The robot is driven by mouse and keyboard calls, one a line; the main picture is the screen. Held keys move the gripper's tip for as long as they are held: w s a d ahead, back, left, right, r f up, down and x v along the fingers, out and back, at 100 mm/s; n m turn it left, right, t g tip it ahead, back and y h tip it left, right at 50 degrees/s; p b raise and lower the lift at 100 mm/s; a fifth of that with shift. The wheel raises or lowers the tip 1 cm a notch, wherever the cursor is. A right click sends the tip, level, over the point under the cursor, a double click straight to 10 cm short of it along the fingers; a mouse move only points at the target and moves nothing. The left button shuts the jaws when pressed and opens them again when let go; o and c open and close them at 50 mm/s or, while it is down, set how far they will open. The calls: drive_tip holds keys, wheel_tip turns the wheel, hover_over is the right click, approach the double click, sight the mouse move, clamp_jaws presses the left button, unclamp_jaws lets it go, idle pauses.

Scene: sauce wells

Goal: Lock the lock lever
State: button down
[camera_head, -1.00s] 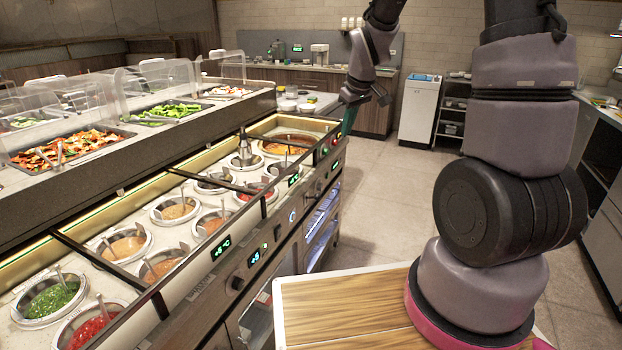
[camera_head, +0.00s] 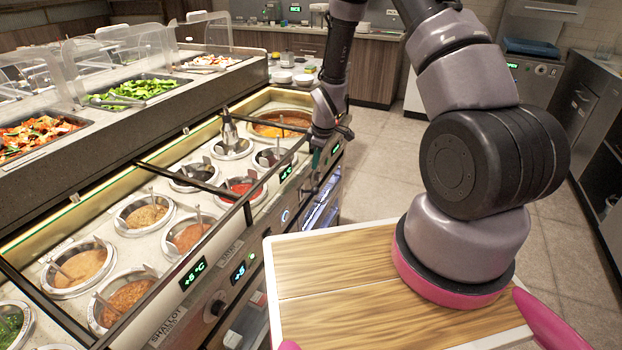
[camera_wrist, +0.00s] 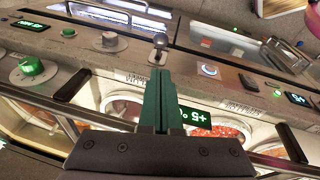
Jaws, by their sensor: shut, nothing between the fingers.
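The lock lever (camera_wrist: 160,42) is a small metal lever with a rounded knob on a pale plate on the counter's front panel, in the wrist view. My gripper (camera_wrist: 159,72) has its green fingers closed together and empty. In that view the fingertips point at the lever and lie just below it in the picture; I cannot tell whether they touch. In the head view my gripper (camera_head: 315,160) is beside the counter's front edge, toward the far end. I cannot make out the lever clearly there.
The sauce counter holds several round wells, including a red one (camera_head: 241,190), behind the front panel. Near the lever in the wrist view are a green-lit knob (camera_wrist: 34,69), a grey knob (camera_wrist: 110,41) and a round button (camera_wrist: 208,69). The floor (camera_head: 385,165) to the right is clear.

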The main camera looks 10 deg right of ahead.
sight(312, 190)
drive_tip(key=shift+f, duration=0.1)
drive_tip(key=x, duration=0.9)
drive_tip(key=shift+w+f, duration=0.15)
drive_tip(key=shift+f, duration=0.2)
